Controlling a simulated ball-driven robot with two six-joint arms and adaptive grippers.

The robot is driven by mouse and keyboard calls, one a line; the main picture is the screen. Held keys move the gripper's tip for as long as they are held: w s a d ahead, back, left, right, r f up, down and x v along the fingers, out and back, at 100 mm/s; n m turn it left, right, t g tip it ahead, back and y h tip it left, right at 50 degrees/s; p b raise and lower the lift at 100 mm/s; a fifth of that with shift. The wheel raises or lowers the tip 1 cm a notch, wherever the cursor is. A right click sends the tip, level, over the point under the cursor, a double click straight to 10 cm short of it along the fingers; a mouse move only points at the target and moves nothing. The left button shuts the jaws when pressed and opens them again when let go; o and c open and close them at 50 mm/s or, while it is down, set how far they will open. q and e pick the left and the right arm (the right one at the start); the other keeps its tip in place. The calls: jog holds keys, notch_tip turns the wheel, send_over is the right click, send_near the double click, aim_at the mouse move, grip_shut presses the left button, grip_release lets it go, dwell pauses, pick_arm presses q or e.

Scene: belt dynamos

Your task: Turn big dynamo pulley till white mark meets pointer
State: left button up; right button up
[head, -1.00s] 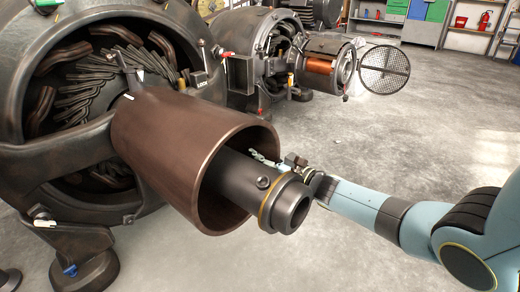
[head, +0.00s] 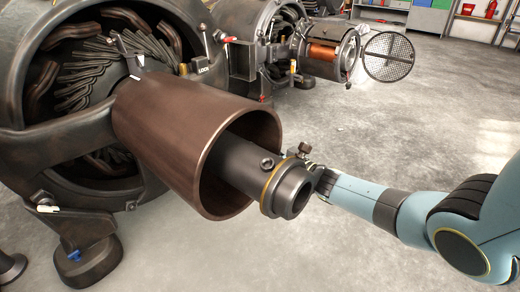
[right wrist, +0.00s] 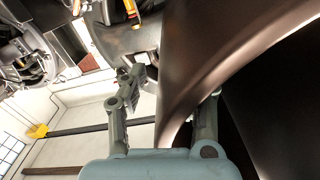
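The big brown pulley (head: 190,140) fills the middle of the head view, with a dark shaft end (head: 290,190) sticking out of it. A small white mark (head: 135,77) shows on the pulley's far edge, just below the tip of the pointer (head: 133,62); I cannot tell whether they line up exactly. My right gripper (head: 308,160) is just right of the pulley's open rim, partly hidden behind the shaft end. In the right wrist view its two fingers (right wrist: 170,100) are spread, one on each side of the pulley rim (right wrist: 190,95). My left gripper is out of view.
A LOCK box (head: 203,69) with a lever stands above the pulley. A second dynamo (head: 265,50) with a copper coil (head: 322,52) and a round mesh guard (head: 388,57) is behind. The concrete floor (head: 420,130) on the right is clear.

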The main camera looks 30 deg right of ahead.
jog(key=shift+r, duration=0.15)
jog(key=v, duration=1.2)
